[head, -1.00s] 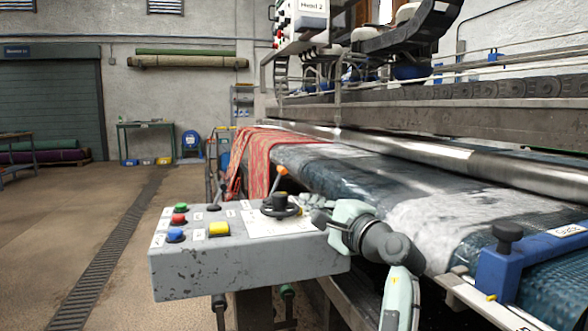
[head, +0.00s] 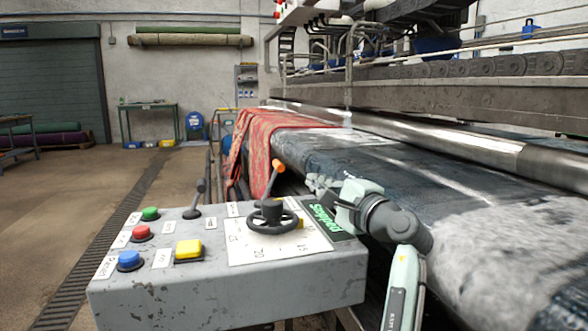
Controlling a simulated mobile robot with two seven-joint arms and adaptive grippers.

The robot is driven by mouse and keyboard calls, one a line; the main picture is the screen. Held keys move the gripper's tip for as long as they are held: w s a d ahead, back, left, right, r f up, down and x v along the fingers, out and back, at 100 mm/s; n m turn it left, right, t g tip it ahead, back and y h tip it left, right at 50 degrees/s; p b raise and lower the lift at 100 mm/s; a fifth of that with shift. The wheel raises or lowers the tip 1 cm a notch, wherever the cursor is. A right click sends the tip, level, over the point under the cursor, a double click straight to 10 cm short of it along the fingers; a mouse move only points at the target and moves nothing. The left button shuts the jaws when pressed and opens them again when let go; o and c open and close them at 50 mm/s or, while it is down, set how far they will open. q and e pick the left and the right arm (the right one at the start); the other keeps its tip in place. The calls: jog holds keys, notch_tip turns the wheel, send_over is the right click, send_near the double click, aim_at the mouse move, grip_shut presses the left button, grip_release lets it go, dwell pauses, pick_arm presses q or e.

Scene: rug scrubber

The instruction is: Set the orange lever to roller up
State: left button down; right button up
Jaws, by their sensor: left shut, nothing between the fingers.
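The orange lever (head: 278,166) has an orange knob on a thin dark rod and rises behind the black handwheel on the grey control box (head: 230,290). The rod leans slightly right toward its top. My left gripper (head: 315,183) is shut and empty, just right of the lever and behind the box's right rear corner. A small gap shows between its fingertips and the knob; depth between them is hard to judge. The lever's base is hidden behind the handwheel, and no position label for it is readable. My right gripper is not in view.
The box top carries a black handwheel (head: 268,217), a small black lever (head: 194,200), and green, red, blue and yellow (head: 189,250) buttons. A red patterned rug (head: 262,150) and a wet dark rug (head: 400,180) lie on the machine bed behind. Open floor lies left.

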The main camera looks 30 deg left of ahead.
aim_at(271, 183)
pick_arm(q)
jog(key=x, duration=1)
jog(key=shift+w, duration=0.1)
